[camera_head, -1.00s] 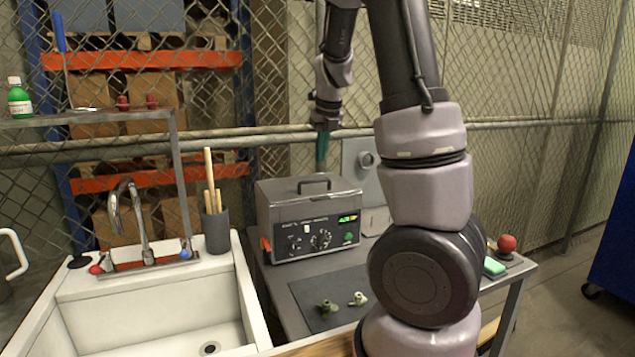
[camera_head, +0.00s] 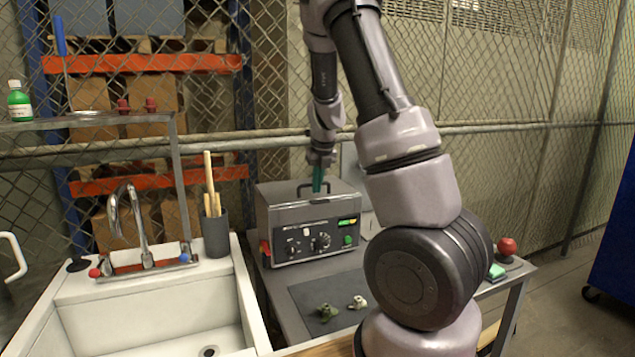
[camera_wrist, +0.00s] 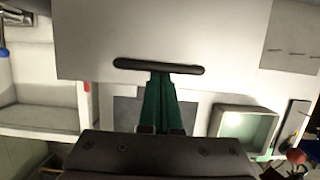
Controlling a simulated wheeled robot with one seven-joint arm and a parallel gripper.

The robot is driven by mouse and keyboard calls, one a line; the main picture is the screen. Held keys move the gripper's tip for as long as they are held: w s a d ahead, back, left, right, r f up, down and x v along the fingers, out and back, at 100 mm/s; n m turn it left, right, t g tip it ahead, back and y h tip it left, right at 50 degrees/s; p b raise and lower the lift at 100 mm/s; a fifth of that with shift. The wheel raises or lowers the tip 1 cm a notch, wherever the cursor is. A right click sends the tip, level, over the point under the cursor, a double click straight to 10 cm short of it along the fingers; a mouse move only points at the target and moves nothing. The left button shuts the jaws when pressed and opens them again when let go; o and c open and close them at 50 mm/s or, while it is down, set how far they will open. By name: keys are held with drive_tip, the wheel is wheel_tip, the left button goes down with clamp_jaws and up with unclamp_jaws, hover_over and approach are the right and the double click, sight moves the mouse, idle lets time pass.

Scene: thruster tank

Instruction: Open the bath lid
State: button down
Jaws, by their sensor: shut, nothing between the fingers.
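The bath (camera_head: 300,232) is a grey metal box with dials and a lit green display on its front, standing on the bench. Its lid (camera_head: 280,192) is flat and lies closed on top, with a dark bar handle (camera_wrist: 160,66) across it. My gripper (camera_head: 318,188) has green fingers and points down at the lid. It is shut and empty. In the wrist view the fingertips (camera_wrist: 160,78) are right at the middle of the handle's near edge; I cannot tell whether they touch it.
A white sink (camera_head: 150,315) with a tap (camera_head: 140,225) is to the left, with a dark cup of wooden sticks (camera_head: 215,232) between it and the bath. Two small fittings (camera_head: 340,308) lie on a dark mat in front. A red knob (camera_head: 506,246) is at the right.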

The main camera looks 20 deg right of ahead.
drive_tip(key=w+r+g, duration=0.3)
drive_tip(key=w+r, duration=1.3)
drive_tip(key=w, duration=0.2)
idle(0.4)
drive_tip(key=shift+s, duration=0.1)
idle(0.4)
